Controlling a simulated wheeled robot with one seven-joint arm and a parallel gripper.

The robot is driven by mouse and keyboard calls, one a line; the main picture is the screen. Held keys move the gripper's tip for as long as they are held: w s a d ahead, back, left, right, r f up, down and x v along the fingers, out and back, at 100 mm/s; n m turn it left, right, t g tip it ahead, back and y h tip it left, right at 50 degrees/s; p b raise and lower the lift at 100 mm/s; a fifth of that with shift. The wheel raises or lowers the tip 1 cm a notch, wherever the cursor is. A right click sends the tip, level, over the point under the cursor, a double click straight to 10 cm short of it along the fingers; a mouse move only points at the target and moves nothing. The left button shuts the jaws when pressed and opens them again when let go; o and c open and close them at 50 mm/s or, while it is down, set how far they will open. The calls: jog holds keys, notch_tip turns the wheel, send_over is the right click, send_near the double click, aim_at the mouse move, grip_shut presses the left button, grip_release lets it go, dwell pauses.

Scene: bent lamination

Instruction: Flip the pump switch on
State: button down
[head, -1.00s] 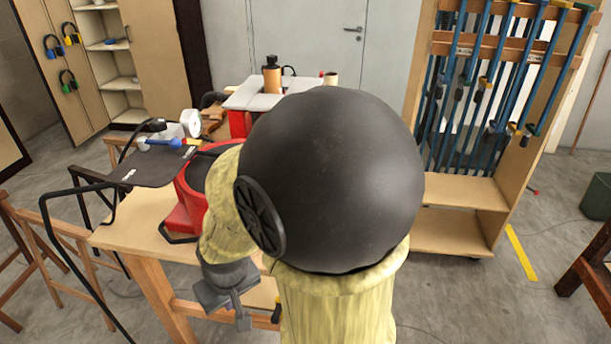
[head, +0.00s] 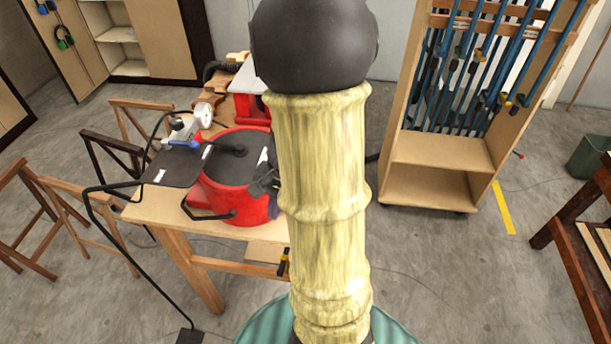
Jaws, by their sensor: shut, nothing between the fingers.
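A red round tub (head: 240,203) with a dark top stands on the wooden workbench, left of my arm. A dark flat sheet (head: 172,170) lies at its left. A small grey and blue fitting (head: 183,130) and a white round gauge (head: 203,117) are behind them. I cannot make out the pump switch, nor tell which of these parts is the pump. My gripper (head: 264,184) is dark grey and shut, with nothing in it. It shows at the right side of the tub, partly hidden by my arm; I cannot tell whether it touches the tub.
The wooden workbench (head: 155,208) has a clamp at its front edge. Wooden trestles (head: 75,215) and a thin black bent stand are on the left. A clamp rack (head: 435,185) stands on the right. The floor between bench and rack is clear.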

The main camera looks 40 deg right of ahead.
jog(key=s+d+m+t+y, duration=0.1)
jog(key=d+m+t, duration=0.2)
jog(key=d+m, duration=0.5)
jog(key=s+d+f+m+t, duration=0.1)
jog(key=d+m+t, duration=0.3)
jog(key=d+m, duration=0.5)
jog(key=d, duration=0.4)
jog(key=shift+s+f+y, duration=0.25)
jog(key=shift+f+y, duration=0.05)
jog(key=shift+y, duration=0.1)
jog(key=shift+a, duration=0.1)
jog(key=p+x, duration=0.2)
jog(key=x, duration=0.7)
jog(key=shift+w+a, duration=0.1)
jog(key=w+a+p, duration=0.1)
jog(key=w+p, duration=0.1)
jog(key=w, duration=0.1)
jog(key=shift+a+f, duration=0.2)
jog(key=shift+a, duration=0.2)
jog(key=shift+w+a+f+p, duration=0.15)
jog(key=shift+w+a+p, duration=0.1)
jog(key=shift+w+p, duration=0.2)
jog(key=shift+w+a, duration=0.1)
